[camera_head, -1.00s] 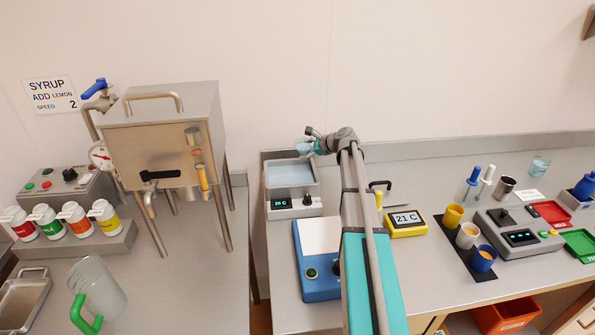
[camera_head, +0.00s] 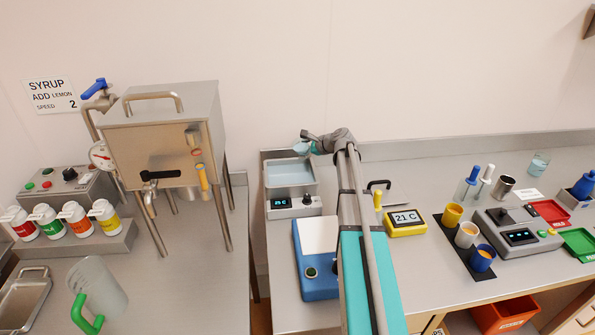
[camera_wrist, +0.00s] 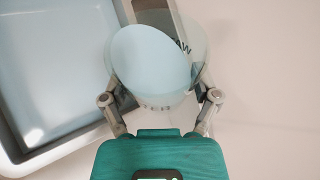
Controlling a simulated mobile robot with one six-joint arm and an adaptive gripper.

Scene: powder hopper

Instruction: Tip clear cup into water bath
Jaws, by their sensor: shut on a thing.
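The clear cup (camera_wrist: 165,62) is between the fingers of my gripper (camera_wrist: 160,100), which is shut on it. Pale blue liquid shows inside the cup, its surface slanting across it, so the cup looks tilted. Some lettering shows on or through its wall. In the head view the cup (camera_head: 302,147) is small, at the tip of my gripper (camera_head: 312,145), above the back right part of the water bath (camera_head: 267,185). The bath is a grey box with pale blue water and a small display. In the wrist view the bath rim (camera_wrist: 75,145) lies left of the cup.
A blue device with a white top (camera_head: 318,237) stands in front of the bath. A yellow thermometer (camera_head: 405,226) sits to the right. A steel hopper (camera_head: 165,135) on legs stands on the left bench. A back wall rises close behind the bath.

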